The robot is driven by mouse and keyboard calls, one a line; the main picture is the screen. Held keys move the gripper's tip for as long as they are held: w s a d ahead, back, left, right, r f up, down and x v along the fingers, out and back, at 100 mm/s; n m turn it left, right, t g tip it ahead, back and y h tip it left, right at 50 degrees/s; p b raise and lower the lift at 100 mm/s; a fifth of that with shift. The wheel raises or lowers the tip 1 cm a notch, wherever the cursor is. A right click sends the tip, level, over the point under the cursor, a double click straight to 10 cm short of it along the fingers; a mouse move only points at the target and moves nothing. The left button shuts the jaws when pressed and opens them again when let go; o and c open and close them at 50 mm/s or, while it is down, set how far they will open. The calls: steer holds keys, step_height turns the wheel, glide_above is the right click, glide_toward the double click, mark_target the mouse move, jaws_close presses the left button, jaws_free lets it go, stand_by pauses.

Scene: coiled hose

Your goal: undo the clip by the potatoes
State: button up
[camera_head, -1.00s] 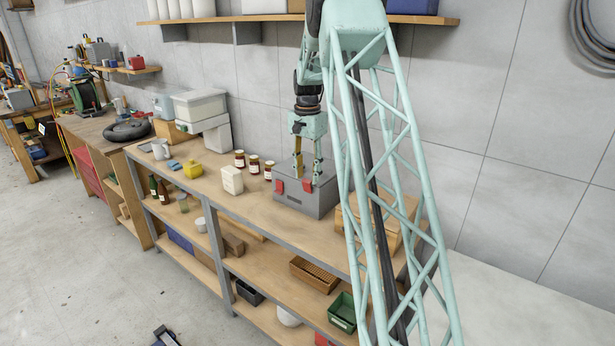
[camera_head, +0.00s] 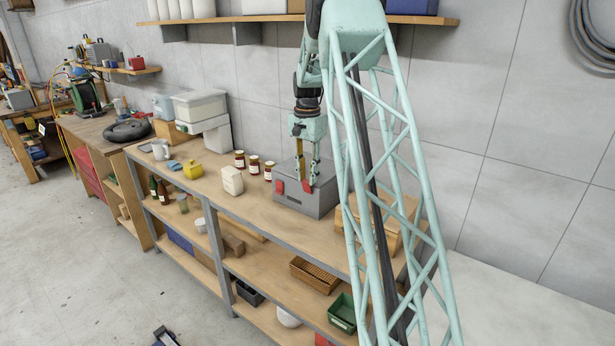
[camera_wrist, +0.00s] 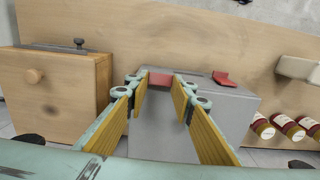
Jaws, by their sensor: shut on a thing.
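A grey box (camera_head: 318,202) with two red clips on its front edge stands on the workbench; it also shows in the wrist view (camera_wrist: 200,118). My gripper (camera_head: 306,180) reaches down to the box's front and is shut on the right red clip (camera_head: 307,187). In the wrist view, this clip (camera_wrist: 161,79) sits between my two yellow-padded fingertips (camera_wrist: 160,84). The other red clip (camera_head: 279,187) is free of my gripper and shows to the right in the wrist view (camera_wrist: 223,79). I cannot make out any potatoes.
Several jars (camera_head: 254,165) and a white container (camera_head: 232,180) stand left of the grey box. A wooden box (camera_wrist: 58,90) stands close on its other side, left in the wrist view. The wall is behind, with a shelf (camera_head: 250,18) above.

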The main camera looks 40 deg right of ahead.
steer(key=shift+a+f+h+b, duration=0.1)
steer(key=shift+a+h+b, duration=0.25)
steer(key=shift+b, duration=0.45)
steer(key=shift+s+a+f+t+h+b, duration=0.25)
steer(key=shift+a+f+t+h+b, duration=0.8)
steer(key=shift+h+b, duration=1.75)
steer(key=shift+s+a+f+t+h+b, duration=0.3)
steer(key=shift+a+f+h+b, duration=0.85)
steer(key=shift+f+h+b, duration=1.7)
steer(key=shift+s+a+f+t+h+b, duration=0.2)
steer(key=shift+a+f+t+h+b, duration=1.1)
steer(key=shift+h, duration=2.5)
steer(key=shift+d+r+g+h+b, duration=0.2)
steer(key=shift+r+g+h+b, duration=0.15)
steer(key=shift+g, duration=0.2)
steer(key=o, duration=0.8)
steer(key=shift+o, duration=0.2)
steer(key=shift+f, duration=0.1)
